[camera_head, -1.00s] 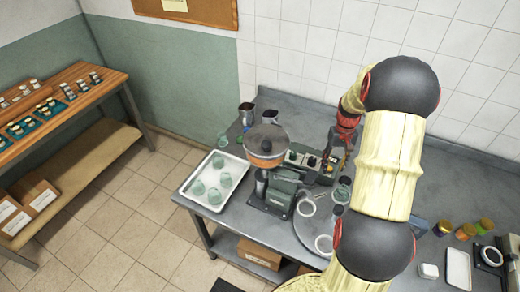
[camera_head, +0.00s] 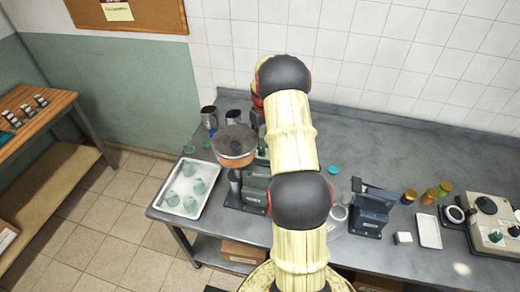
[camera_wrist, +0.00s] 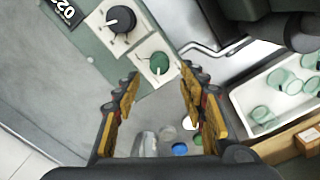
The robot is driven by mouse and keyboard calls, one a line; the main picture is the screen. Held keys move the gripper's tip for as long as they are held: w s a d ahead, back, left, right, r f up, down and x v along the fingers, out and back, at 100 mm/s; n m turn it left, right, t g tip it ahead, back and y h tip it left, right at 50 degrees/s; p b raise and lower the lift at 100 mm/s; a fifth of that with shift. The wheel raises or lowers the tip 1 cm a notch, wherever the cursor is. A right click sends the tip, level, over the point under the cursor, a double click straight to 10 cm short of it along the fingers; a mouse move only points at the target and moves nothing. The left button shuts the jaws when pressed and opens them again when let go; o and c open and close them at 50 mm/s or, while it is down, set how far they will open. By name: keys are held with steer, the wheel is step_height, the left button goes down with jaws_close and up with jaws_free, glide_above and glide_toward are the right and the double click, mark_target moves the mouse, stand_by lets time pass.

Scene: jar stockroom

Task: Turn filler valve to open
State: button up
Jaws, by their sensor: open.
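The filler (camera_head: 235,145), a machine with a round orange-rimmed hopper on a dark green-grey body, stands on the grey bench. In the wrist view a green-grey panel carries a black knob (camera_wrist: 121,19) and a green knob (camera_wrist: 159,63), each on a pale plate with a white pointer mark. I cannot tell for sure which is the filler valve. My gripper (camera_wrist: 160,77) is open and empty, with the green knob showing between and just beyond its fingertips. Contact cannot be judged.
A white tray (camera_head: 163,209) with several green glass jars is at the bench's left end. Two dark metal cups (camera_head: 209,118) stand behind the filler. A dark blue device (camera_head: 370,212), coloured jars (camera_head: 428,196) and a knobbed unit (camera_head: 493,226) are to the right.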

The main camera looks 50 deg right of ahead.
mark_target(262, 149)
step_height(262, 149, down, 6)
steer(key=shift+f, duration=0.1)
steer(key=shift+c, duration=1.1)
jaws_close()
